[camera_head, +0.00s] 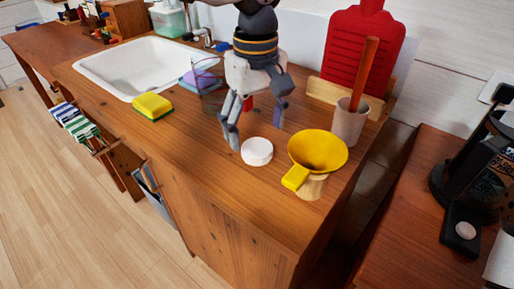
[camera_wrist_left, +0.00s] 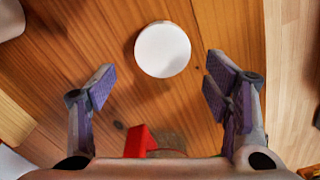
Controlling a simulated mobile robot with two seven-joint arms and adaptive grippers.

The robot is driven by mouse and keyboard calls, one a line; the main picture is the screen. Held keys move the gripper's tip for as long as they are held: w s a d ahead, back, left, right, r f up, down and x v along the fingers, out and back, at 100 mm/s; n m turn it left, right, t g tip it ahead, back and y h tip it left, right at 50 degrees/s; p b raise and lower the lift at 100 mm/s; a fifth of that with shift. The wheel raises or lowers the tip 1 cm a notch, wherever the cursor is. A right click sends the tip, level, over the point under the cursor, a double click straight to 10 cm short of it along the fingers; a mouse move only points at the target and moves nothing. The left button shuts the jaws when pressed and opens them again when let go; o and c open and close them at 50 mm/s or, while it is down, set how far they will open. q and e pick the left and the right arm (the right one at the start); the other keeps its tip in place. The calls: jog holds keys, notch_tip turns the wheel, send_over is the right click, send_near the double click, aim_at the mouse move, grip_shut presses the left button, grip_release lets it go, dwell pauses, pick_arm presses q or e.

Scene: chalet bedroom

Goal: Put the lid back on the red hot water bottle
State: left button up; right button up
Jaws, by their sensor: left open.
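A white round disc (camera_head: 257,151) lies flat on the counter, also in the left wrist view (camera_wrist_left: 162,49). A small red piece (camera_head: 249,103) shows behind my left fingers and at the bottom of the wrist view (camera_wrist_left: 139,141); I cannot tell which piece is the lid. My left gripper (camera_head: 257,132) is open and empty above the counter, the disc just beyond its fingertips (camera_wrist_left: 160,85). My right gripper is out of view.
A yellow funnel (camera_head: 318,150) stands right of the disc, with a cup holding a wooden-handled tool (camera_head: 349,122) behind it. The counter's front is clear.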

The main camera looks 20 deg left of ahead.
aim_at(255, 145)
pick_arm(q)
jog(key=f, duration=0.3)
jog(key=shift+s+f, duration=0.2)
jog(key=c, duration=0.9)
jog(key=shift+r, duration=0.15)
